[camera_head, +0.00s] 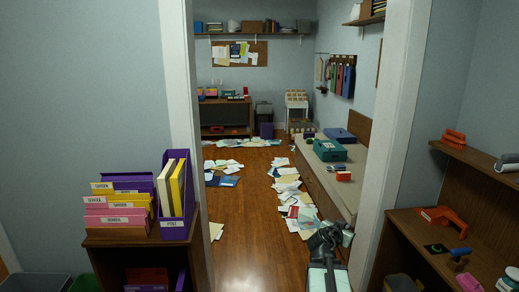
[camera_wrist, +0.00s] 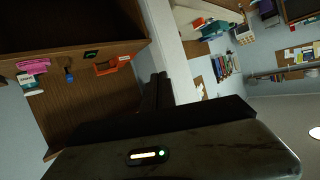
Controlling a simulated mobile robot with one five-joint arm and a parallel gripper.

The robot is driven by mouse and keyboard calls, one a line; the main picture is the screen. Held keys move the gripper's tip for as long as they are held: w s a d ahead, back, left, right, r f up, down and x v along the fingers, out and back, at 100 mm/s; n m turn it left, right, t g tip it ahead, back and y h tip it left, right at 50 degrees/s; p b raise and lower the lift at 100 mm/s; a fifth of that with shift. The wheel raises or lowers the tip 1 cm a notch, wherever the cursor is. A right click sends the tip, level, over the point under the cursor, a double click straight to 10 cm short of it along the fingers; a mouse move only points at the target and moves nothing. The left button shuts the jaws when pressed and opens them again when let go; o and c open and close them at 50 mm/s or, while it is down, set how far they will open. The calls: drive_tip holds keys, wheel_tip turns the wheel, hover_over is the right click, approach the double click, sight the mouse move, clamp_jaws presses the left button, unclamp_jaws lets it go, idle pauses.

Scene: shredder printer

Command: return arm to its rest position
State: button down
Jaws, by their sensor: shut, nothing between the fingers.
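My arm (camera_head: 326,250) rises from the bottom of the head view, right of centre, in front of the doorway. In the wrist view my gripper (camera_wrist: 158,92) shows as two dark fingers close together, shut and empty. The wrist picture is tilted, with a wooden desk (camera_wrist: 68,115) on its left and the room beyond the doorway on its right. My gripper touches nothing that I can see. My own dark housing with a small lit strip fills the bottom of the wrist view and hides what is behind it.
White door frames (camera_head: 395,130) stand on both sides. Papers (camera_head: 285,185) litter the wooden floor (camera_head: 245,225) beyond. A low cabinet with purple and yellow files (camera_head: 174,195) stands left. A brown desk (camera_head: 412,232) holding an orange tool (camera_head: 444,219) is close on the right.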

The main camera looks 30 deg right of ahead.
drive_tip(key=w+a+f+n+y+p, duration=0.1)
drive_tip(key=w+a+f+n+y, duration=0.15)
drive_tip(key=a, duration=0.75)
drive_tip(key=w+a+f+n+y+p, duration=0.15)
drive_tip(key=w+a, duration=0.25)
drive_tip(key=a, duration=0.5)
drive_tip(key=w+a+f+n+y, duration=0.1)
drive_tip(key=w+a+y, duration=0.15)
drive_tip(key=a, duration=0.75)
drive_tip(key=s+a+f+n+g+y, duration=0.2)
drive_tip(key=a+f+n+y, duration=0.15)
drive_tip(key=a, duration=0.95)
drive_tip(key=s+a+f+n+g+y, duration=0.2)
drive_tip(key=s+a+f+n+g, duration=0.1)
drive_tip(key=s+a, duration=0.4)
drive_tip(key=shift+s+a+f+n+g+y+p, duration=0.15)
drive_tip(key=shift+s+n+g+y+p, duration=0.15)
drive_tip(key=shift+s+n+g, duration=0.55)
drive_tip(key=shift+n+t, duration=0.25)
drive_tip(key=shift+n, duration=0.15)
